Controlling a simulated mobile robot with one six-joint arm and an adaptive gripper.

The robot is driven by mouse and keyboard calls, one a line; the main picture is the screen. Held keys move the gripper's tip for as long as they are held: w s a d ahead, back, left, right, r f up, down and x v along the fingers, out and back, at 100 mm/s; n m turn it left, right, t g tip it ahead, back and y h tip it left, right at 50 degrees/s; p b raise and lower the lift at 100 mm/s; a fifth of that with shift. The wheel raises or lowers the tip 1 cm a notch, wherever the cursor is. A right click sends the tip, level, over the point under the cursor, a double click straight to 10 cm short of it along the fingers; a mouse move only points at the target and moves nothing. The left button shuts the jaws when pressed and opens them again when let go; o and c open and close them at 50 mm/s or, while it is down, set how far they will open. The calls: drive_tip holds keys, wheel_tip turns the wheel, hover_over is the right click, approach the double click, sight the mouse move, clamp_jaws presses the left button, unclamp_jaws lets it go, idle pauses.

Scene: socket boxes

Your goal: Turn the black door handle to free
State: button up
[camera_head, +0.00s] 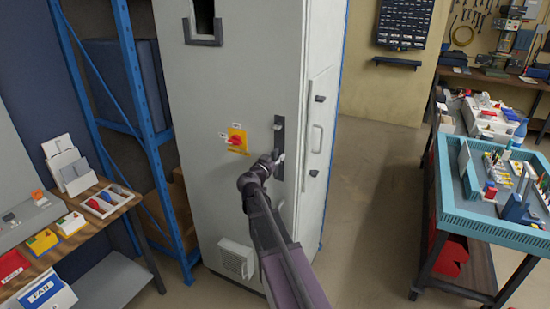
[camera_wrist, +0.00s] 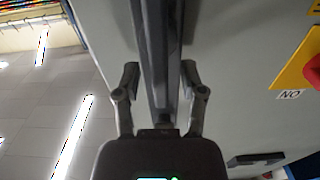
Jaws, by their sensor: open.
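The black door handle (camera_head: 279,132) is a long upright bar on the front of the light grey cabinet (camera_head: 240,90). My gripper (camera_head: 276,158) is at the handle's lower part in the head view and covers some of it. In the wrist view the handle (camera_wrist: 160,50) runs up the middle of the picture. The fingers of my gripper (camera_wrist: 159,82) are open, one on each side of the handle, with a gap visible on both sides. I cannot tell whether the handle is seated flush or tilted out.
A red rotary switch (camera_head: 237,142) on a yellow plate is left of the handle; it also shows in the wrist view (camera_wrist: 312,72). A blue shelf rack (camera_head: 145,120) and a wooden bench (camera_head: 95,222) stand left. A teal cart (camera_head: 440,200) stands right, beyond clear floor.

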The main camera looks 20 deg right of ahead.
clamp_jaws()
drive_tip(key=shift+a+n, duration=0.1)
drive_tip(key=shift+n, duration=0.3)
drive_tip(key=f+n+b, duration=0.1)
drive_tip(key=n, duration=0.4)
drive_tip(key=w+a+f+n+b, duration=0.1)
drive_tip(key=n, duration=0.5)
drive_tip(key=w+f+n, duration=0.1)
drive_tip(key=n, duration=0.5)
drive_tip(key=shift+a+b, duration=0.25)
drive_tip(key=shift+b, duration=0.15)
